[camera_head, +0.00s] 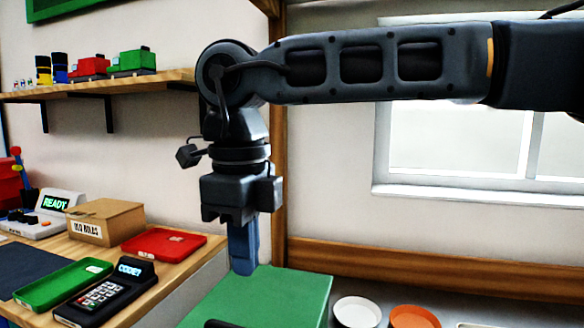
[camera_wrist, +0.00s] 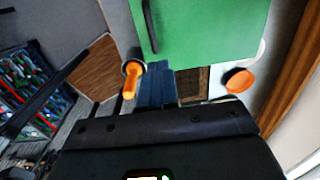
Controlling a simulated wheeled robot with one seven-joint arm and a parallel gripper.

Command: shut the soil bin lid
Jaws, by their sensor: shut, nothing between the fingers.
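A green panel with a dark handle, which looks like the soil bin lid (camera_head: 275,295), is at the bottom middle of the head view. It also fills the top of the wrist view (camera_wrist: 215,30). It looks close to level in the head view. The bin body below is hidden, so I cannot tell if the lid is fully down. My gripper (camera_head: 243,268) points down with its blue fingers together and empty. In the head view the fingertips are at the lid's far left edge; in the wrist view (camera_wrist: 160,68) they are beside its edge. Contact is unclear.
A white dish (camera_head: 357,312) and an orange dish (camera_head: 414,317) are right of the lid. A wooden counter at left holds a cardboard box (camera_head: 106,222), a red tray (camera_head: 164,243), a green tray (camera_head: 62,285) and a keypad device (camera_head: 105,295). A shelf (camera_head: 100,88) is above.

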